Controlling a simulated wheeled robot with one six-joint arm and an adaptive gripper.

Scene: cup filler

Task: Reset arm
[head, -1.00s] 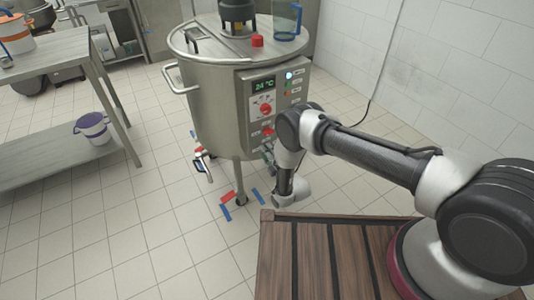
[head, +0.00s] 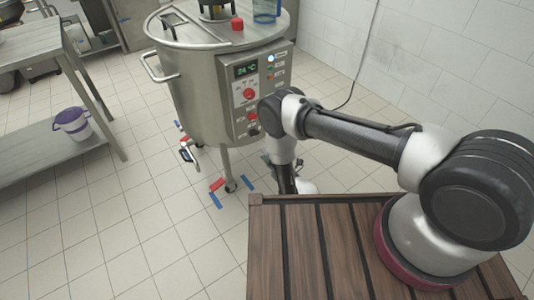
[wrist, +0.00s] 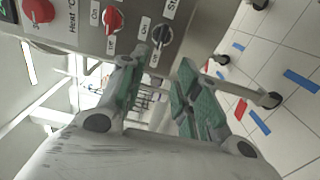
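My arm reaches from the right over the wooden deck toward the steel tank (head: 195,85). In the head view its wrist end hangs down beside the tank's control panel, and the fingers are largely hidden behind it. In the wrist view my gripper (wrist: 160,62) shows two green-padded fingers with a gap between them and nothing held. The fingers are close to the lower part of the control panel (wrist: 90,28), by a black knob (wrist: 163,34) and a red knob (wrist: 112,20). I cannot tell whether the fingers touch the panel.
A metal table (head: 40,45) stands at the left, with a white and purple bucket (head: 73,123) on its lower shelf. A blue jug (head: 266,10) and a red knob (head: 237,24) are on the tank's lid. Open tiled floor lies between table and deck.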

